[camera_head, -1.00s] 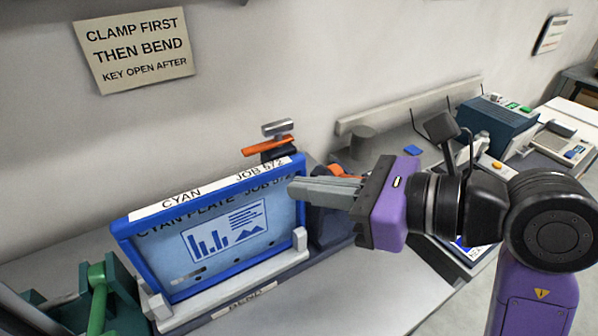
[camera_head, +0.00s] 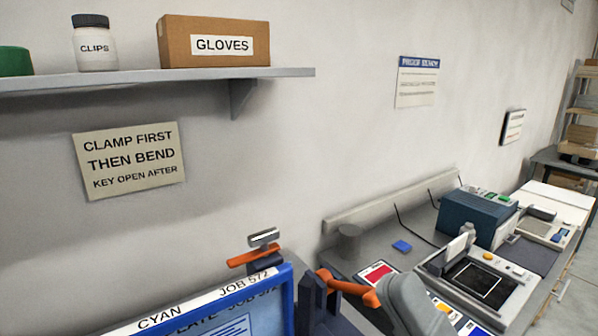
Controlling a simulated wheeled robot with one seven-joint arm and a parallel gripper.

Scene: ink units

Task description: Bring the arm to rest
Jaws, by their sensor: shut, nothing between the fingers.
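A second orange handle with a metal clamp (camera_head: 262,243) sits behind the plate frame.
A shelf (camera_head: 150,80) at upper left holds a GLOVES box (camera_head: 214,42) and a CLIPS jar (camera_head: 94,45).

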